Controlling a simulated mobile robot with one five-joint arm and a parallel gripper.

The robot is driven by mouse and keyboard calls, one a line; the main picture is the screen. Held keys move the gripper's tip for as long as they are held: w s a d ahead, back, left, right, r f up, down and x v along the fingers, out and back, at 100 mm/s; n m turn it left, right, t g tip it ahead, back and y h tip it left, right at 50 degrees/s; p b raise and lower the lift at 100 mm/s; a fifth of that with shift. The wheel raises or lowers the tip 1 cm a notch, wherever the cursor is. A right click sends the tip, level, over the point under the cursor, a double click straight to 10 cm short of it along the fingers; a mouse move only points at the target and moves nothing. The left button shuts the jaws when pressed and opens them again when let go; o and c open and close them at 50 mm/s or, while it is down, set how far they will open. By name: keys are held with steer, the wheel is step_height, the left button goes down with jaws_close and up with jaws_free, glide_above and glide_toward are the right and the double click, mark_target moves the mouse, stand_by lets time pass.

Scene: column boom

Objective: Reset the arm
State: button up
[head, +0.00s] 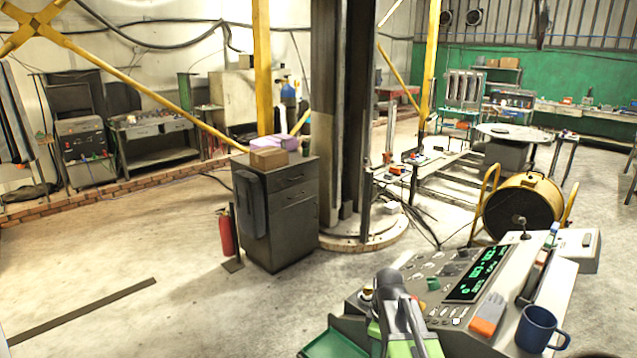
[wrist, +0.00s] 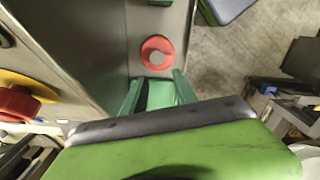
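My gripper (wrist: 156,80) shows in the wrist view beyond the green and black wrist housing. Its two green fingers stand apart, and I see nothing held between them. A red ring-shaped part (wrist: 157,40) on a grey surface lies just past the fingertips; I cannot tell if they touch it. In the head view my grey and green arm rises at the bottom centre, in front of the control console (head: 395,283). The fingertips cannot be made out there.
A blue mug (head: 537,330) stands at the console's right. A yellow drum (head: 524,207) is behind it. A dark cabinet (head: 290,238) with a box (head: 269,158) on top stands before the column, beside a red extinguisher (head: 226,232). The floor at left is mostly clear.

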steer(key=s+f+m, duration=0.2)
steer(key=s+m, duration=0.6)
steer(key=m, duration=0.4)
steer(key=shift+d, duration=0.25)
steer(key=shift+w+a, duration=0.1)
steer(key=shift+w, duration=0.05)
